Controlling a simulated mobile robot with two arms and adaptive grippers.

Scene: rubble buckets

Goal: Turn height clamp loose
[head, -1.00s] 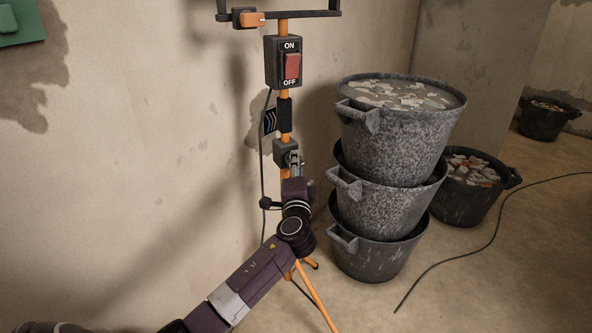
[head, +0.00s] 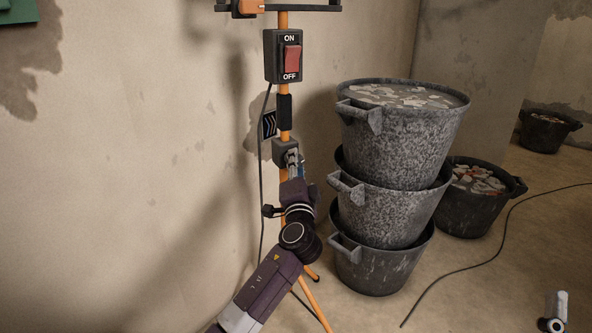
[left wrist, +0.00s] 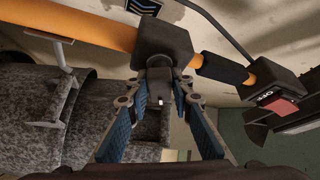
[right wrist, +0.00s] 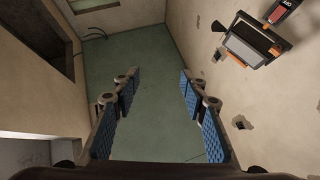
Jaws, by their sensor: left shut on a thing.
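The height clamp is a dark block (head: 284,151) on the orange stand pole (head: 284,105), below the switch box. In the left wrist view the clamp block (left wrist: 163,42) sits around the orange tube, with a dark knob (left wrist: 158,84) sticking out toward me. My left gripper (head: 293,160) is at the clamp's lower right side. In the left wrist view its blue-padded fingers (left wrist: 158,93) are shut on the knob, one on each side. The knob's turn angle is hard to tell. My right gripper (right wrist: 160,86) is open and empty in the right wrist view.
A switch box (head: 283,56) with a red rocker is higher on the pole; a cable hangs beside it. Stacked rubble buckets (head: 396,140) stand close right of the stand. Another bucket (head: 475,205) is behind them. A cable (head: 470,262) crosses the floor.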

